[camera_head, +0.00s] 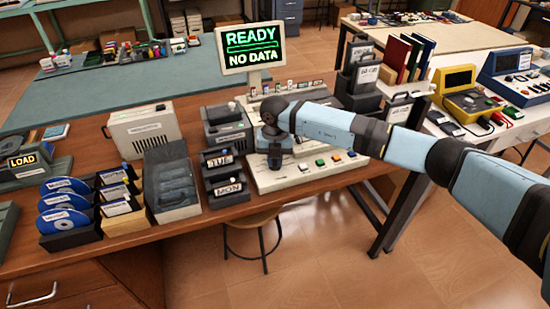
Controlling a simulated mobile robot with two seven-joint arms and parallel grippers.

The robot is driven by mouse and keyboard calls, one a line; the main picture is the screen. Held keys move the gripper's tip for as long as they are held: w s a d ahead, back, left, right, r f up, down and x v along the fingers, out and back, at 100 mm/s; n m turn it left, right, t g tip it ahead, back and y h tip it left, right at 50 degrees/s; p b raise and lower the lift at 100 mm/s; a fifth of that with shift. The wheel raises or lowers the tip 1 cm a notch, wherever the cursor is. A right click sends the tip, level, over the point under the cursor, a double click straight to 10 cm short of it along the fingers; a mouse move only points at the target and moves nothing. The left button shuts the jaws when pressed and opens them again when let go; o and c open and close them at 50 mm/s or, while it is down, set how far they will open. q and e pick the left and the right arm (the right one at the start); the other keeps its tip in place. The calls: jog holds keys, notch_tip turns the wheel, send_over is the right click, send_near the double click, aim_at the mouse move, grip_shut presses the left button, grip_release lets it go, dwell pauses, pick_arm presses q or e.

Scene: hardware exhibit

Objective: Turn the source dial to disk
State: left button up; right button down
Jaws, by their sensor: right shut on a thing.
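My right gripper (274,160) points down onto the sloped front panel of the cream console (330,171), at its left part. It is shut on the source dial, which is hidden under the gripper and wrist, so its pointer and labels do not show. My left gripper is not in view.
Coloured push buttons (320,162) line the panel right of my gripper. Left are "TUE" and "MON" boxes (231,186), a grey disk case (171,185) and racked blue disks (68,203). A stool (252,222) stands below.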

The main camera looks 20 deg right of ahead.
aim_at(275, 160)
jog(key=c, duration=1.1)
grip_release()
notch_tip(275, 160, up, 14)
